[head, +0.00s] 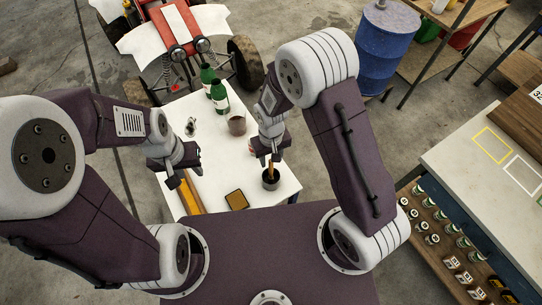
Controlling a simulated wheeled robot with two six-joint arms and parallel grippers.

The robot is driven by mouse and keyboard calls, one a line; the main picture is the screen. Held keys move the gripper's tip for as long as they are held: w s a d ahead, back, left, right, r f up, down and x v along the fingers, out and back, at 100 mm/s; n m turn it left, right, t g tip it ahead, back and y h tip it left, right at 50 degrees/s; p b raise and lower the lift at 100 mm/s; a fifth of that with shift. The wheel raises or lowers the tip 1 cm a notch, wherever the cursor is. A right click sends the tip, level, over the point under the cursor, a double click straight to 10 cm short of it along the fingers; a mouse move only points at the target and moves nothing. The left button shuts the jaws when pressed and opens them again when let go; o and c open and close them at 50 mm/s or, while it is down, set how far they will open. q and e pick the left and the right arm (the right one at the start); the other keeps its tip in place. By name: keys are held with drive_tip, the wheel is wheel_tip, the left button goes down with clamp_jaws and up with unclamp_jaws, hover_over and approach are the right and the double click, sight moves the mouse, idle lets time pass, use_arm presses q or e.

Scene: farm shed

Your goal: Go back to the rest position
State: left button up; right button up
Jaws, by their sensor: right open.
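My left gripper (185,174) hangs over the left part of the white table (218,165), its fingers apart with nothing seen between them. My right gripper (271,152) is open just above a small dark cup (270,183) at the table's right side. A brown stick-like handle (271,168) stands up from the cup, close to the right fingertips. Whether the fingers touch it is too small to tell.
Two green bottles (220,97), a brownish glass (237,125), a small metallic item (191,127), a yellow bar (190,196) and a dark yellow-edged square (236,200) are on the table. A red-white tractor (178,28) and blue barrel (384,45) stand behind. A workbench (470,150) is at right.

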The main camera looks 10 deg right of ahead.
drive_tip(key=shift+r, duration=1.5)
